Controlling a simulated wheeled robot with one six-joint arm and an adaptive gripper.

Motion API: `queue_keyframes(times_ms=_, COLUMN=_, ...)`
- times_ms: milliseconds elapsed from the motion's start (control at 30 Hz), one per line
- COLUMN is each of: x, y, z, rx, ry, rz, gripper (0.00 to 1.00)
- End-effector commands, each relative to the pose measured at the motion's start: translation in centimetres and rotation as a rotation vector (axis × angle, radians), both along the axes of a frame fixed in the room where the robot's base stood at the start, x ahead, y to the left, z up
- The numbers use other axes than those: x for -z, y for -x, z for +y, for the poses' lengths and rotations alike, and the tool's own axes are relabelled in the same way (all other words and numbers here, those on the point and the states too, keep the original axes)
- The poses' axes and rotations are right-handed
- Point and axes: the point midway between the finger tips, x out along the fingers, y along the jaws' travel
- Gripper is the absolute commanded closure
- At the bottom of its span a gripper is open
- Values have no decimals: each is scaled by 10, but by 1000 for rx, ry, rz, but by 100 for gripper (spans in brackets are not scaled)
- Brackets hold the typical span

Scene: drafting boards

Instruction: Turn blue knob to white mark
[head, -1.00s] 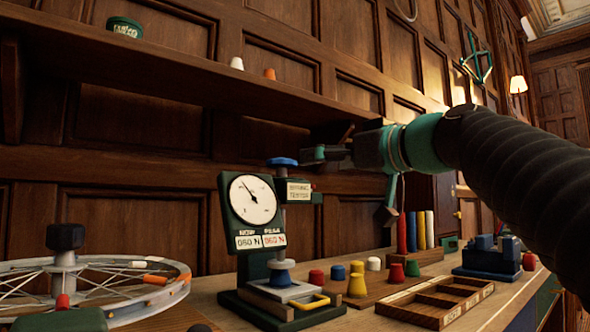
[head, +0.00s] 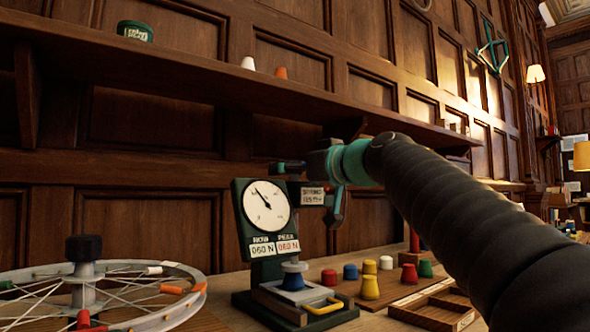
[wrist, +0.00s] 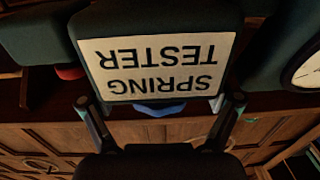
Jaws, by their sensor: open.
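The green spring tester (head: 243,222) stands on the bench, with a round white dial (head: 266,207) and readouts of 060 N. Its blue knob (wrist: 160,109) shows in the wrist view as a small strip behind the SPRING TESTER label (wrist: 155,68), between my fingers. I cannot make out the white mark.
A spoked wheel (head: 190,287) lies at the left. Several coloured pegs, including a yellow one (head: 370,288), and a wooden tray (head: 418,311) are to the right of the tester. A long wooden shelf (head: 200,88) runs above the bench.

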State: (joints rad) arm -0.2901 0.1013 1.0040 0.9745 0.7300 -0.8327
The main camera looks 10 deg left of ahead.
Motion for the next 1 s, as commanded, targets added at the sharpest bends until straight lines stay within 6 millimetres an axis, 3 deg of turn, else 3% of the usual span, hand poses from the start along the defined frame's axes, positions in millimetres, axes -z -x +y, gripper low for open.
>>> queue_keyframes(times_ms=133, x=0, y=0, z=0, rx=0, ry=0, rz=0, gripper=11)
queue_keyframes(times_ms=167, x=0, y=0, z=0, rx=0, ry=0, rz=0, gripper=16)
queue_keyframes(times_ms=300, x=0, y=0, z=0, rx=0, ry=0, rz=0, gripper=51)
queue_keyframes(times_ms=400, x=0, y=0, z=0, rx=0, ry=-1, rz=1, gripper=71)
queue_keyframes(times_ms=733, x=1, y=-1, z=-1, rx=-36, ry=-1, rz=1, gripper=71)
queue_keyframes(times_ms=1000, x=0, y=-3, z=-2, rx=-196, ry=-1, rz=2, gripper=71)
